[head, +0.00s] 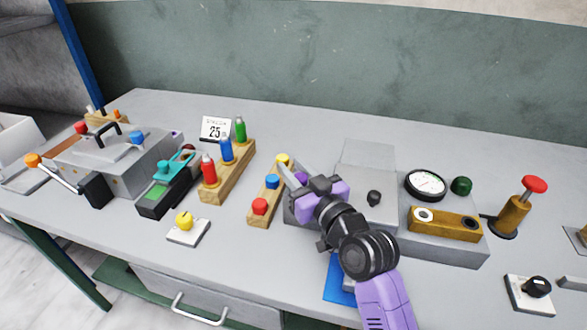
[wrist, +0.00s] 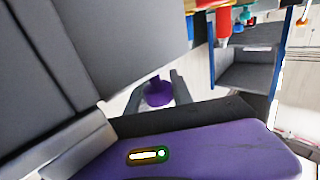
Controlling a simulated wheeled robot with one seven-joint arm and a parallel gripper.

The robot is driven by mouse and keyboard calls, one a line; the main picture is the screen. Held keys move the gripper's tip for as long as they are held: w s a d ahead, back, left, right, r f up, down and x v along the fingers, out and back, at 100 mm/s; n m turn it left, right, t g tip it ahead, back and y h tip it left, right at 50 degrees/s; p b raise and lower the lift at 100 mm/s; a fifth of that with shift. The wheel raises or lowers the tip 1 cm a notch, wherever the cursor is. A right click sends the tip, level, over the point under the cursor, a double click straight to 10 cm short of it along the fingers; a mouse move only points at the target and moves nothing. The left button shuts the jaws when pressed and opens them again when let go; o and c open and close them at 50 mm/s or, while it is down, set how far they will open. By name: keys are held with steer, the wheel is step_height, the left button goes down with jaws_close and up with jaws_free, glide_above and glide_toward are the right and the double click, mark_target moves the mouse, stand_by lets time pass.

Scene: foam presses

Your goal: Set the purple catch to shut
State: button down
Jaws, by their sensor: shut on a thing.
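The purple catch (wrist: 158,92) is a small round knob in the middle of the wrist view. It sits between the two grey fingers of my gripper (head: 288,176), which are closed on it. In the head view my gripper is at the left side of the grey press (head: 372,160), and its body and wrist hide the catch. The catch's base and its set position cannot be made out.
A wooden block with coloured buttons (head: 261,206) stands close left of my gripper. A red-topped plunger (head: 535,184) stands right.

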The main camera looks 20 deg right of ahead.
steer(key=shift+s+d+b, duration=0.3)
steer(key=shift+s+d, duration=0.25)
steer(key=shift+d, duration=0.2)
steer(key=shift+s+d+b, duration=0.3)
steer(key=shift+s+d, duration=0.2)
steer(key=shift+d, duration=0.25)
steer(key=c, duration=1.1)
jaws_free()
steer(key=shift+s, duration=0.1)
step_height(320, 180, up, 20)
steer(key=p, duration=0.2)
